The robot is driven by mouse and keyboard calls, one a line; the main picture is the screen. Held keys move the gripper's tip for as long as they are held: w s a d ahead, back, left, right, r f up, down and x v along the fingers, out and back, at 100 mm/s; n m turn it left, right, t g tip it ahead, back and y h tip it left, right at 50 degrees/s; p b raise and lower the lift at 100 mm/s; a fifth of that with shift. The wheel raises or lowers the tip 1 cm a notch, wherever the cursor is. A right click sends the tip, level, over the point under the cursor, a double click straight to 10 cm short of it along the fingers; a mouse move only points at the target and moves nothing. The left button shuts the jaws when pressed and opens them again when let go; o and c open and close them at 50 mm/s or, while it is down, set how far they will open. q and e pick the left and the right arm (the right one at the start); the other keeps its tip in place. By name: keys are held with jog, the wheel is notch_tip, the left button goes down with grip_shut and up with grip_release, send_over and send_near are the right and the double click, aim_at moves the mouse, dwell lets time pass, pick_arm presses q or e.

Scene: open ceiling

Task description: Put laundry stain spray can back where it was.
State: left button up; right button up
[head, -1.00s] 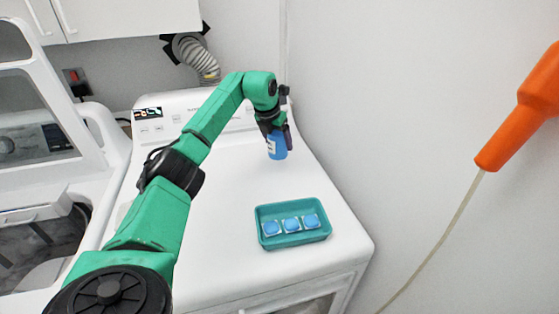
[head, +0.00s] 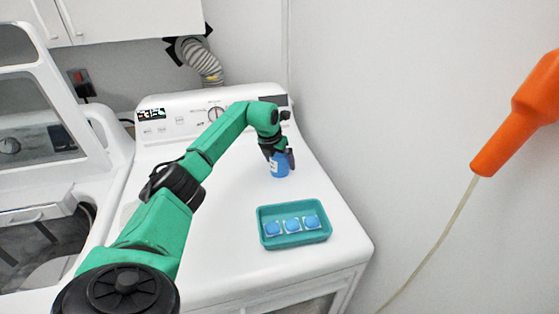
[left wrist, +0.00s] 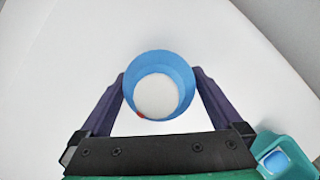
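The stain spray can (head: 279,165) is a blue cylinder with a pale label patch, upright over the white dryer top. In the left wrist view I look down on the can (left wrist: 160,84), with its round white end inside a blue rim. My left gripper (head: 280,156) is shut on the can, one dark finger on each side; both fingers also show in the left wrist view (left wrist: 160,92). Whether the can's base touches the dryer top is hard to tell. My right gripper is not in view.
A teal tray (head: 293,242) with three blue-and-white pieces lies in front of the can on the dryer top (head: 225,240). The control panel (head: 185,122) stands behind. A wall (head: 400,130) borders the right. An orange object (head: 515,120) with a pale cord hangs at right.

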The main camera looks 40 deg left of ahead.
pick_arm(q)
jog(key=b+v, duration=0.2)
jog(key=v, duration=1)
jog(key=shift+r, duration=0.1)
